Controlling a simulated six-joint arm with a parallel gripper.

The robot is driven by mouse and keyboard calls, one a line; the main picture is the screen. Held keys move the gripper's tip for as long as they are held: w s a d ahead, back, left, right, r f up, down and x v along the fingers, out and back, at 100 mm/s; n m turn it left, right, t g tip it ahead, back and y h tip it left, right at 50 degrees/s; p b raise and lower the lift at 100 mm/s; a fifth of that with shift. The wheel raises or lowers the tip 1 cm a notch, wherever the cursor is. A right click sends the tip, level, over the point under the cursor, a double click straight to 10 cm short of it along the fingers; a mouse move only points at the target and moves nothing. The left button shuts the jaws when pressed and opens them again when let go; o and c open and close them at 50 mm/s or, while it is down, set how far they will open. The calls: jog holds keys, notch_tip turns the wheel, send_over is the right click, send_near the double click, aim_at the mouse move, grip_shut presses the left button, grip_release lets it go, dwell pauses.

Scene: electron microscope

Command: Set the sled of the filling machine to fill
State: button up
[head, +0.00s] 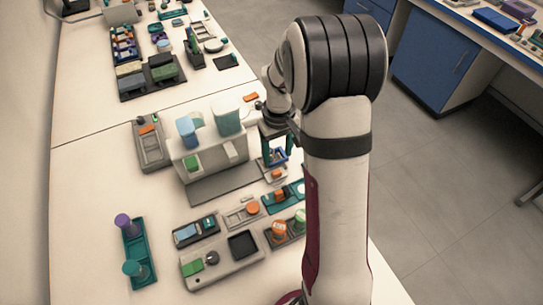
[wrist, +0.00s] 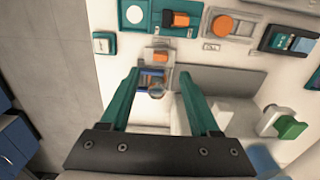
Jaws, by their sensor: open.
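The white machine (head: 208,160) with a blue and a pale teal container on top stands mid-table; I take it as the filling machine. A green block (head: 192,162) is on its front, also seen in the wrist view (wrist: 291,127). At its right end is a small blue-framed part (wrist: 151,78) with a clear round piece, beside a pale plate with an orange block (wrist: 160,56). I cannot tell for sure which part is the sled. My gripper (wrist: 158,76) is open, its teal fingers above and either side of the blue-framed part. Contact is not visible.
A grey plate (head: 235,183) lies along the machine's front. Teal trays, orange-topped parts and a grey device (head: 222,260) crowd the near table. A teal holder with purple and teal knobs (head: 138,255) stands at left. The table edge and grey floor (wrist: 50,60) lie beyond the gripper.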

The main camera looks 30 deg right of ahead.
aim_at(277, 172)
notch_tip(277, 172, down, 8)
jog(key=shift+r, duration=0.1)
grip_shut()
dwell(0.4)
dwell(1.1)
